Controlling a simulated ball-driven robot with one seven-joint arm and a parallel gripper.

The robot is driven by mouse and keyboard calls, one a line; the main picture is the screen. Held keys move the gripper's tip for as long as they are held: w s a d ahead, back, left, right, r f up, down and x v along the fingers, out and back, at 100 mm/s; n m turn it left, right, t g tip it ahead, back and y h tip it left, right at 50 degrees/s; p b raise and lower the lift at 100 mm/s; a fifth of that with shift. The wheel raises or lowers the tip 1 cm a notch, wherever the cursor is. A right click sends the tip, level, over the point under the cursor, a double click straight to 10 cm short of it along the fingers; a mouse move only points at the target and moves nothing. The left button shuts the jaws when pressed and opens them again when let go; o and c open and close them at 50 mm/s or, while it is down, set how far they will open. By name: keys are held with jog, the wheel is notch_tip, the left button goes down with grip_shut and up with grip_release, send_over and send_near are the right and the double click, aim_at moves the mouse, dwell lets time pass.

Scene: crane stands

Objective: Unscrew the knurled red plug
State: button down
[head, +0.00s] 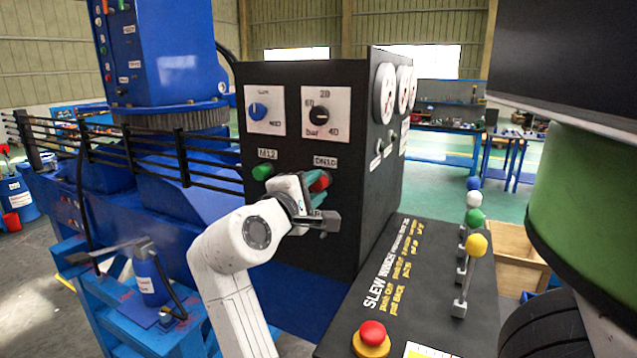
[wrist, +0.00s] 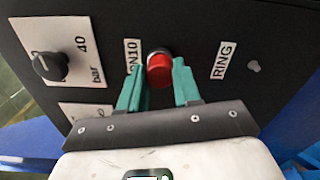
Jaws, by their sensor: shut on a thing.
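The knurled red plug (head: 320,181) sits on the front face of the black control box (head: 344,235), just under the DN10 label. Whether the plug has turned cannot be told.
A green plug (head: 262,172) under the M12 label is to the left. A blue knob (head: 257,110) and a black knob (head: 319,115) are above. A lever console (head: 420,290) with a red button (head: 372,333) stands at the right front. Black railings (head: 180,165) run at the left.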

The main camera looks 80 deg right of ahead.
jog(key=n, duration=0.4)
jog(key=c, duration=0.7)
grip_release()
jog(key=shift+c, duration=0.8)
